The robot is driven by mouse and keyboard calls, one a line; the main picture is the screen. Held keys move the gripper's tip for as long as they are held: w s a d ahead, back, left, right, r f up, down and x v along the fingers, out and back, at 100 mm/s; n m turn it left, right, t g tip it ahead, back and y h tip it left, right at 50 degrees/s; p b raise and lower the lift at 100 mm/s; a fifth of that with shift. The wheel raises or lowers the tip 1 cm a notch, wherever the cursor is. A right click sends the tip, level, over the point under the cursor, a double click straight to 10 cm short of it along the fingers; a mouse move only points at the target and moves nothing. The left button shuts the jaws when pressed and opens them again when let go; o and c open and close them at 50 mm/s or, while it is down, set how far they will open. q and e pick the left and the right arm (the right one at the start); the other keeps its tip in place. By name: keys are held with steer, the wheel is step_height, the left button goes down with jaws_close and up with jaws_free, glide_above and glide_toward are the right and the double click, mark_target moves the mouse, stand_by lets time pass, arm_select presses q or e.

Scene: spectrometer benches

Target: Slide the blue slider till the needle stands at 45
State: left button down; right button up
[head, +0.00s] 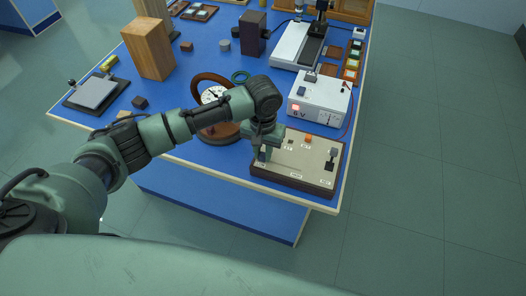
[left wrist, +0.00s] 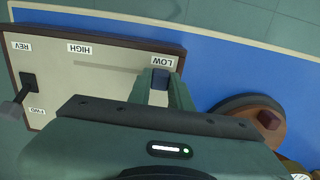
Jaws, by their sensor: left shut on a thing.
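A cream control panel (head: 300,160) with a dark rim lies near the bench's front right corner. My left gripper (head: 264,156) reaches down onto its left end. In the left wrist view, the gripper (left wrist: 162,84) is shut on the dark blue slider (left wrist: 160,79), beside the LOW label (left wrist: 162,61). The HIGH label (left wrist: 80,49) is further left there. My right gripper is not in view.
The panel also bears an orange part (head: 308,138) and a black lever (head: 331,155) near REV and FWD. A white box marked 6 V (head: 320,97) stands behind it. A round brown wooden base (left wrist: 255,120) is close beside the gripper. Bare floor lies right of the bench.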

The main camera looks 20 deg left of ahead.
mark_target(280, 165)
arm_select(q)
steer(key=shift+r, duration=0.1)
stand_by(0.7)
steer(key=d+p, duration=0.3)
steer(key=d, duration=0.2)
steer(key=shift+d+p, duration=0.3)
steer(key=shift+d, duration=0.15)
steer(key=shift+a, duration=0.2)
steer(key=c, duration=1.3)
jaws_free()
steer(key=shift+a, duration=0.15)
steer(key=shift+s, duration=0.1)
steer(key=shift+r, duration=0.15)
step_height(280, 165, up, 7)
steer(key=shift+r+b, duration=0.2)
steer(key=shift+b, duration=0.5)
